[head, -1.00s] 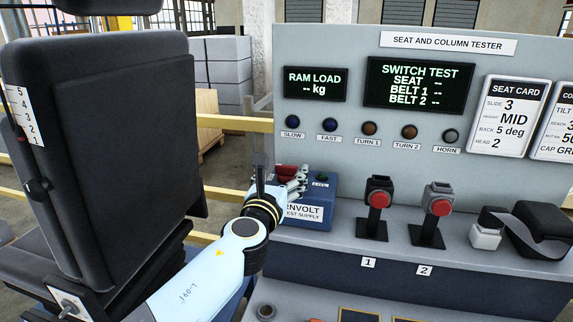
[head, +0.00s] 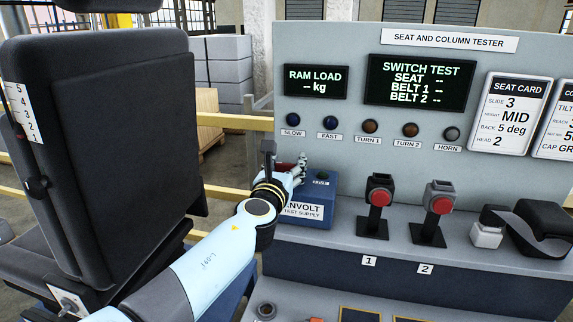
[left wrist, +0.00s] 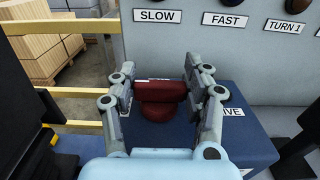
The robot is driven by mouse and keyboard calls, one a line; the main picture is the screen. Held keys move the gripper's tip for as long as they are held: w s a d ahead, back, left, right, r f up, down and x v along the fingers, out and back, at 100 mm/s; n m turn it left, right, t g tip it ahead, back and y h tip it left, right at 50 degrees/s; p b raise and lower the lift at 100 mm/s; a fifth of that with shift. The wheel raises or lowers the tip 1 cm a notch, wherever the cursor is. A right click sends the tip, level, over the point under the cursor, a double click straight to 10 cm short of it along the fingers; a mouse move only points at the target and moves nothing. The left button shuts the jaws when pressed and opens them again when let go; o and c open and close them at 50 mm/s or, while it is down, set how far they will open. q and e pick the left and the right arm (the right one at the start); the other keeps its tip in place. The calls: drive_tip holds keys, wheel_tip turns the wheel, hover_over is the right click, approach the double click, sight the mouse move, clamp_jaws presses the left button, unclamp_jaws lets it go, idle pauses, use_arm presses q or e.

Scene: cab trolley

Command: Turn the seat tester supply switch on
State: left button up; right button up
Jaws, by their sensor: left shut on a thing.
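The test supply (head: 305,210) is a blue box on the tester's ledge, its front label partly hidden by my left arm. Its switch is a red knob (left wrist: 160,98) on top, seen in the left wrist view. My left gripper (head: 297,170) is at the box's top; in the left wrist view its two fingers (left wrist: 163,95) stand on either side of the red knob and are shut on it. A small dark green lamp (head: 322,176) beside the knob looks unlit. My right gripper is not in view.
The tester panel (head: 540,62) stands behind, with lit screens and a row of lamps. Two red-button buckles (head: 379,200) on stands and a black belt piece (head: 540,225) are to the right. A black seat (head: 120,150) fills the left. Yellow rails (head: 235,122) run behind.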

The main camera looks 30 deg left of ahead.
use_arm(q)
drive_tip(key=shift+c, duration=0.7)
